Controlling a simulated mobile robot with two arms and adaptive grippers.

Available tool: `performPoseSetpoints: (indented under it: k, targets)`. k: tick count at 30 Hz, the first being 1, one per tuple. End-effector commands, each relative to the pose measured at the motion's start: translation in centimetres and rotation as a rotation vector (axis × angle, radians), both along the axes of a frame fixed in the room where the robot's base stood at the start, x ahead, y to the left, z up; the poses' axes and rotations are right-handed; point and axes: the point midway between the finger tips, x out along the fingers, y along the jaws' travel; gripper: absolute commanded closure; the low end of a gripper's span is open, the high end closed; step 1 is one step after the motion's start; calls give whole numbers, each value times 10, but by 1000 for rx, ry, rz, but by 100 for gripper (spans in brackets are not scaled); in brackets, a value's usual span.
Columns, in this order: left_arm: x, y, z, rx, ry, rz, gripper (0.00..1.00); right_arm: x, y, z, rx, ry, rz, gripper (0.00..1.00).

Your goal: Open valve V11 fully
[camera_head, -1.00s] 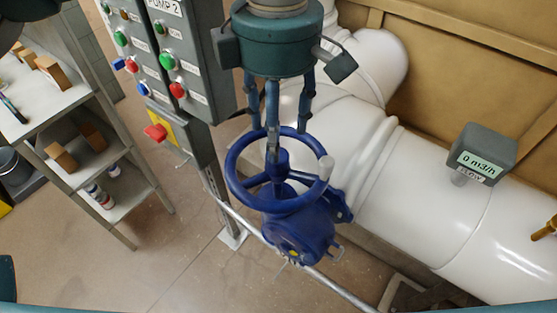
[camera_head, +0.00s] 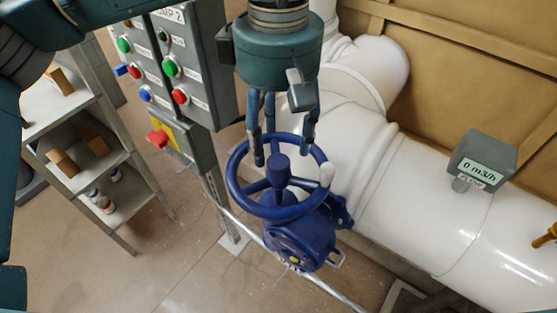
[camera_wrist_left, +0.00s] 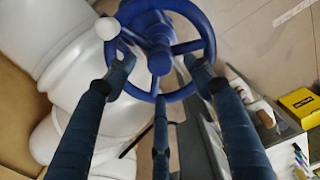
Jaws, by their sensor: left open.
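A blue valve with a spoked handwheel (camera_head: 236,190) stands beside a white pipe; no V11 label is legible. Its round hub (camera_head: 278,168) is in the middle, and a pale knob (camera_head: 326,174) stands on the rim at the right. My left gripper (camera_head: 282,154) is open above the wheel, its fingers spread and pointing down at the far part of the wheel. In the left wrist view the wheel (camera_wrist_left: 205,28) lies beyond the fingertips (camera_wrist_left: 160,72), with the knob (camera_wrist_left: 107,28) at upper left. I cannot tell whether any finger touches the rim. My right gripper is not seen.
A grey control box (camera_head: 190,65) with coloured buttons stands close left of my gripper. A flow display (camera_head: 482,160) on the white pipe (camera_head: 420,190) reads 0 m3/h. A shelf (camera_head: 85,170) with boxes is at the left.

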Motion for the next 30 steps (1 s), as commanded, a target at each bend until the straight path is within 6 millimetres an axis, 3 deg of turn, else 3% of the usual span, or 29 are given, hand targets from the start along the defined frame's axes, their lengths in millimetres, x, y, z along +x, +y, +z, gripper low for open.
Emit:
performPoseSetpoints:
  k: [7, 18, 30]
  targets:
    - [-1, 0, 0, -1, 2, -178, 47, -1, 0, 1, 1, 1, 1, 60]
    - [-1, 0, 0, -1, 1, -741, 47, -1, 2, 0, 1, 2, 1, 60]
    - [0, 0, -2, 0, 0, -778, 47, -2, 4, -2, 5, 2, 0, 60]
